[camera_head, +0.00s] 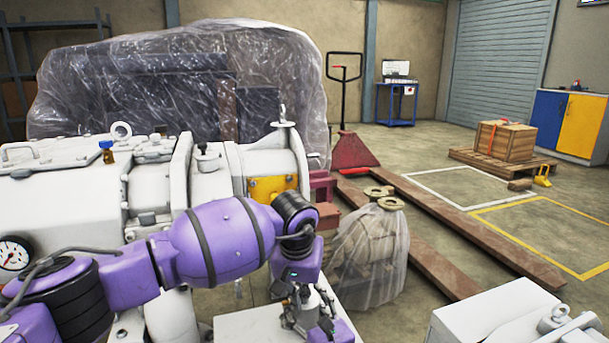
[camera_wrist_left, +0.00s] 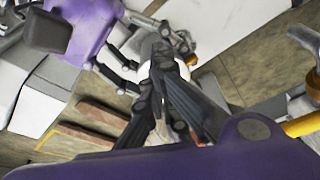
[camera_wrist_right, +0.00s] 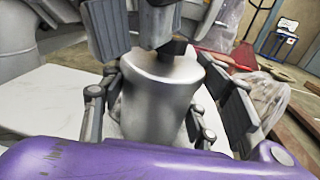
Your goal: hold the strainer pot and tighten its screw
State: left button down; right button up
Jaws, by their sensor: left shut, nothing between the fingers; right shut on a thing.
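The strainer pot (camera_wrist_right: 155,95) is a grey metal cylinder, upright in the right wrist view. My right gripper (camera_wrist_right: 165,88) is shut on it, with its fingers along both sides. A dark screw (camera_wrist_right: 176,47) shows at the top of the pot, partly covered by the left fingers. My left gripper (camera_wrist_left: 162,55) is shut and empty, with its fingertips just over the pot's top, close to the screw. Whether they touch the screw I cannot tell. In the head view my left gripper (camera_head: 300,300) hides much of the pot.
A large white vacuum machine (camera_head: 70,195) stands close behind the arms. A plastic-wrapped part (camera_head: 370,255) stands on the floor near the red pallet jack (camera_head: 352,150). A white table surface (camera_wrist_right: 50,95) lies around the pot.

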pick_arm(q)
jog(key=shift+w+f, duration=0.1)
jog(key=shift+w, duration=0.05)
pick_arm(e)
jog(key=shift+r, duration=0.1)
pick_arm(q)
jog(key=shift+w+a, duration=0.1)
jog(key=shift+a, duration=0.25)
pick_arm(e)
jog(key=shift+a, duration=0.1)
dwell(0.3)
pick_arm(q)
jog(key=shift+s, duration=0.35)
notch_tip(320, 180, up, 6)
jog(key=shift+d, duration=0.15)
jog(key=shift+s, duration=0.1)
